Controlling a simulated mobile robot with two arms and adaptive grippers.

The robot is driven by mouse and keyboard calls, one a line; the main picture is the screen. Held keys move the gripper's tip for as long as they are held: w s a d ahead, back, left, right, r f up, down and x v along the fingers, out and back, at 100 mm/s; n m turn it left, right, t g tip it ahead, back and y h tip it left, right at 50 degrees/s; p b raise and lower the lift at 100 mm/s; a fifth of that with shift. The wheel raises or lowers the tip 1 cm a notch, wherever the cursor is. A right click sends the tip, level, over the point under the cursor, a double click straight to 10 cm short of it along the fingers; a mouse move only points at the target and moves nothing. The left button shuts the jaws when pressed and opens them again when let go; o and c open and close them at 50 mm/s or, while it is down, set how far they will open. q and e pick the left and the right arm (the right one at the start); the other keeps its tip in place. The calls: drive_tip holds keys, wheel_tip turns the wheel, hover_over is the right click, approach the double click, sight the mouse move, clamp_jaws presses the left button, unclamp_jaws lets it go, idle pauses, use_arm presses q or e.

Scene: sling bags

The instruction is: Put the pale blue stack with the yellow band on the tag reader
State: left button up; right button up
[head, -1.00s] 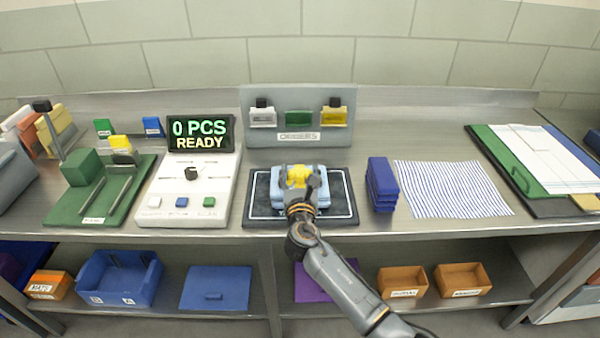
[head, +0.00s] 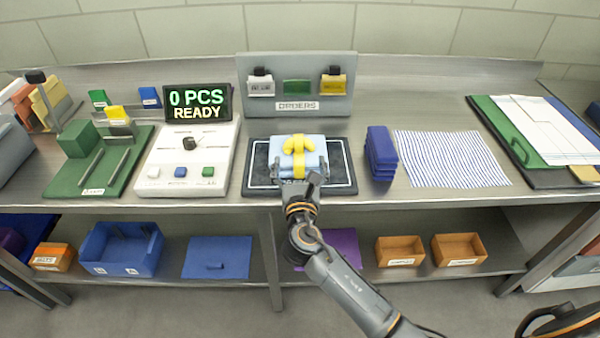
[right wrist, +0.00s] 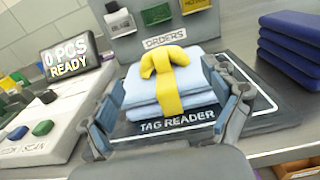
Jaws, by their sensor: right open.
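The pale blue stack (head: 313,146) with its yellow band (head: 299,161) lies on the black tag reader (head: 341,186), inside the white outline as far as I can see. In the right wrist view the stack (right wrist: 205,72) shows folded layers, the band (right wrist: 166,72) tied over the top, and the tag reader's lettering (right wrist: 178,124) in front. My right gripper (head: 298,180) is open at the front of the stack. In the wrist view its two fingers stand apart, one on each side of the stack's near end, with nothing gripped. My left gripper is out of view.
A white panel (head: 179,164) with a display reading "0 PCS READY" (head: 198,104) stands left of the reader. A dark blue stack (head: 380,155) and a striped cloth (head: 450,160) lie to the right. A grey orders board (head: 297,65) stands behind.

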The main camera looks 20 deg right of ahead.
drive_tip(key=shift+v, duration=1.8)
